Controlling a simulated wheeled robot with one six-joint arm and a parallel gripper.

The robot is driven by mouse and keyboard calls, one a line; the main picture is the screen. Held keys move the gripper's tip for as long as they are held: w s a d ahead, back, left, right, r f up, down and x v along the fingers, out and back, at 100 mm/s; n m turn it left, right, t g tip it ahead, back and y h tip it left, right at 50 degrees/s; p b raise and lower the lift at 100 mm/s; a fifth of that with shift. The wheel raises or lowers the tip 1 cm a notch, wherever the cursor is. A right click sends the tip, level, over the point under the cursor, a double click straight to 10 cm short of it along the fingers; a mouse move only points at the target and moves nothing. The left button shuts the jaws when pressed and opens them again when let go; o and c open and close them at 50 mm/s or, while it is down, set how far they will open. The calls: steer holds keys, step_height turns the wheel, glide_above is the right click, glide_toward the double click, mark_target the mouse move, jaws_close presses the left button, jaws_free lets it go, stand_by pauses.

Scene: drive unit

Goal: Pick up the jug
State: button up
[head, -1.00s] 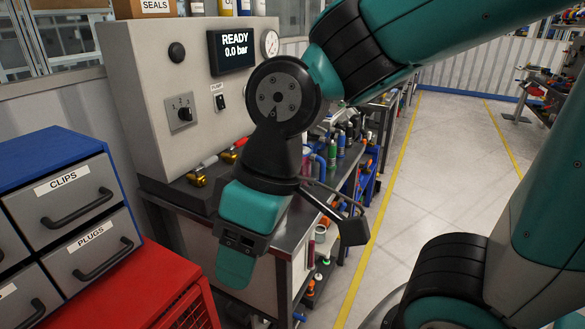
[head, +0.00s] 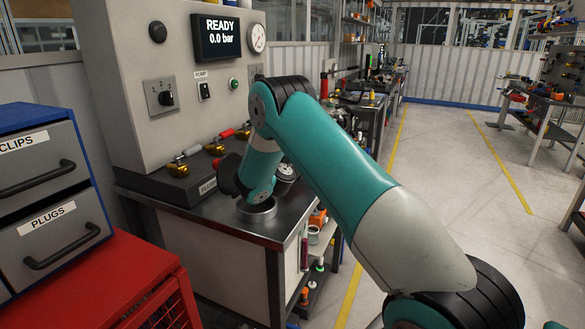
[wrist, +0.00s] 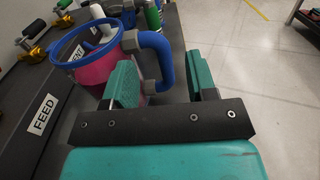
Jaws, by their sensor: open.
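The jug (wrist: 96,67) shows in the wrist view at upper left, pink with a blue rim and a blue handle (wrist: 165,62) on its right side. It stands on the dark bench top. My gripper (wrist: 160,70) is open, with teal fingers. The outer bar of the handle lies between the fingers in the picture. The left finger overlaps the jug's side and the handle opening; whether it touches cannot be told. The right finger is clear of the handle. In the head view my arm hides the gripper, and I cannot make out the jug.
The grey test panel (head: 115,85) with a READY 0.0 bar display (head: 228,37) rises behind the bench (head: 270,232). Brass valves (head: 215,149) line its ledge. A drawer cabinet (head: 40,180) and a red cabinet (head: 100,280) are at left. Open floor (head: 440,170) is at right.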

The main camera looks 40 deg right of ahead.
steer(key=f, duration=0.7)
steer(key=shift+w+d+p, duration=0.15)
steer(key=shift+d+p, duration=0.15)
steer(key=shift+d, duration=0.1)
steer(key=p+x, duration=0.1)
steer(key=x, duration=0.5)
steer(key=shift+w+d, duration=0.1)
steer(key=shift+d, duration=0.25)
steer(key=shift+f, duration=0.1)
steer(key=shift+c, duration=0.2)
jaws_close()
